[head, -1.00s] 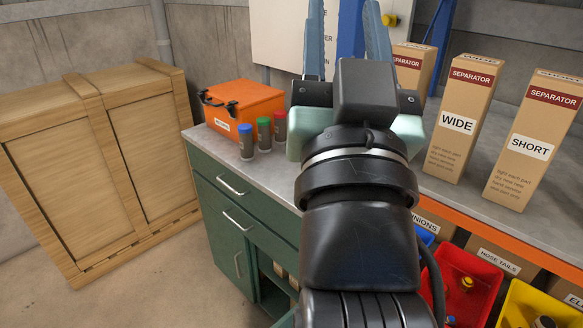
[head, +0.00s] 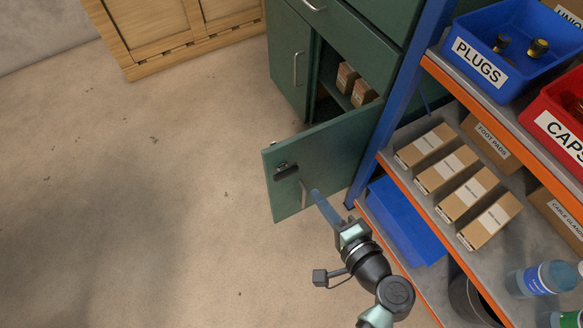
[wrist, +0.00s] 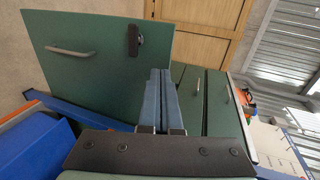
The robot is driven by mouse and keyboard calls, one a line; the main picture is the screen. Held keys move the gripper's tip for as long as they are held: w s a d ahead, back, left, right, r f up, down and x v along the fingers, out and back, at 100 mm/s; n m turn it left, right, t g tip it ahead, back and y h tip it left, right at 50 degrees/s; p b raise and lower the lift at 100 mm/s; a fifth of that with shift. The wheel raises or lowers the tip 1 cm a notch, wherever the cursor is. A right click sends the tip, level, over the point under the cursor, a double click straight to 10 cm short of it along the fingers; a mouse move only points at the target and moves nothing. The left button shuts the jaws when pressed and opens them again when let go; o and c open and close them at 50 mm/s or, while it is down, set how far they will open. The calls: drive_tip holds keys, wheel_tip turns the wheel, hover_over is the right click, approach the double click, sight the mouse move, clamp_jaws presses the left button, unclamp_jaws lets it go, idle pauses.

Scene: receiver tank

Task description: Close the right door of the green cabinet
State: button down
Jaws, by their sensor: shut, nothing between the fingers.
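The green cabinet (head: 350,38) stands at the top centre of the head view. Its right door (head: 335,150) is swung wide open, hinged beside the blue shelf post. The face with the bar handle (head: 303,192) and a dark latch (head: 286,171) is turned toward me. My gripper (head: 316,193) is low in front of that face, blue fingers together and empty, pointing at the door near the handle. I cannot tell whether the tips touch it. In the wrist view the shut fingers (wrist: 160,72) overlap the edge of the door (wrist: 95,70).
The cabinet's left door (head: 288,62) is closed, and small boxes (head: 362,92) sit inside the open right side. An orange-edged shelf rack (head: 470,105) with boxes and bins stands close at the right. The floor (head: 130,220) at left is clear.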

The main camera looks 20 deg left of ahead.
drive_tip(key=b, duration=0.3)
approach(282, 151)
drive_tip(key=x, duration=0.5)
drive_tip(key=shift+f, duration=0.4)
drive_tip(key=shift+w+a, duration=0.45)
drive_tip(key=shift+a, duration=0.1)
drive_tip(key=shift+a, duration=0.1)
